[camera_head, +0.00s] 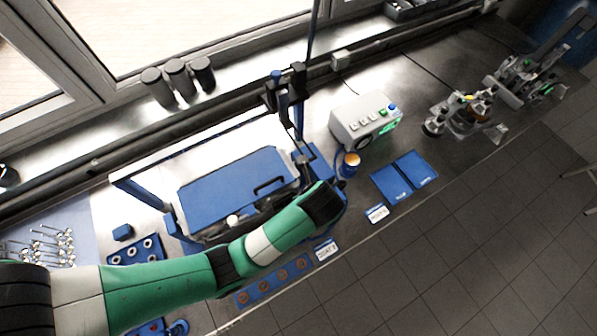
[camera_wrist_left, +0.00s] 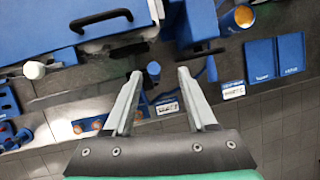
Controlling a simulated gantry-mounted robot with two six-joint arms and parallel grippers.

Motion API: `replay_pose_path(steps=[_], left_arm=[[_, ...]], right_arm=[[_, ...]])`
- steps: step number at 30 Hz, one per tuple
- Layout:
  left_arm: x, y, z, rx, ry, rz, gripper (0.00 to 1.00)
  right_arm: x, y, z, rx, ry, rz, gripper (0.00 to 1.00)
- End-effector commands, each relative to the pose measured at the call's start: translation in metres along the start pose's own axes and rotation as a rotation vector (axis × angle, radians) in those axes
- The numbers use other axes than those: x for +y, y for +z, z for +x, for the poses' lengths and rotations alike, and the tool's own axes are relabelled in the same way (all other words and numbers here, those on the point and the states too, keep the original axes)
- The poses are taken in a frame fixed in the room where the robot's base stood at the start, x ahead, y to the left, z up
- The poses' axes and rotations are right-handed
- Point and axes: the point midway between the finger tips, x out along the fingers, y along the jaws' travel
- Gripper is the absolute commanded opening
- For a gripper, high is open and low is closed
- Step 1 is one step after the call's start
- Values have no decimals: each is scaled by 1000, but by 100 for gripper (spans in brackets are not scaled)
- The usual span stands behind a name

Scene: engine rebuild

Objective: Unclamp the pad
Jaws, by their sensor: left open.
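A large blue plate (camera_head: 235,180) with a black handle (camera_head: 270,186) lies on the bench inside a blue frame; the handle also shows in the wrist view (camera_wrist_left: 101,18). I cannot tell which part is the pad. A blue and black upright post (camera_head: 297,118) stands at the plate's far right corner. My left gripper (camera_wrist_left: 160,73) is open and empty, pointing down over the bench's front edge. A small blue round knob (camera_wrist_left: 153,68) shows between its fingertips, apparently beyond them; contact cannot be told. In the head view my left arm hides the fingers and this knob. My right gripper is not in view.
A white-knobbed lever (camera_wrist_left: 34,70) is at the left. A blue cup with orange contents (camera_head: 351,160), two blue trays (camera_head: 391,184) and a grey control box (camera_head: 365,120) stand right. A blue strip with copper-coloured discs (camera_head: 272,281) lies along the front edge.

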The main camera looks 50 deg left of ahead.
Motion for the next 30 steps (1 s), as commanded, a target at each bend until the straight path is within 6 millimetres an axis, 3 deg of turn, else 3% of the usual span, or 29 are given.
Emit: replay_pose_path(steps=[1,5,13,19,30], left_arm=[[5,-2,-8,2,18,19,57],[11,-8,-12,4,30,45,57],[11,-11,-8,3,28,51,57],[12,-14,28,3,28,48,57],[14,-10,94,2,30,49,57]], right_arm=[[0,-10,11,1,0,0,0],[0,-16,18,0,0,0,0],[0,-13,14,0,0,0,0],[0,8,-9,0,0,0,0],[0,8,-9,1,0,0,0]])
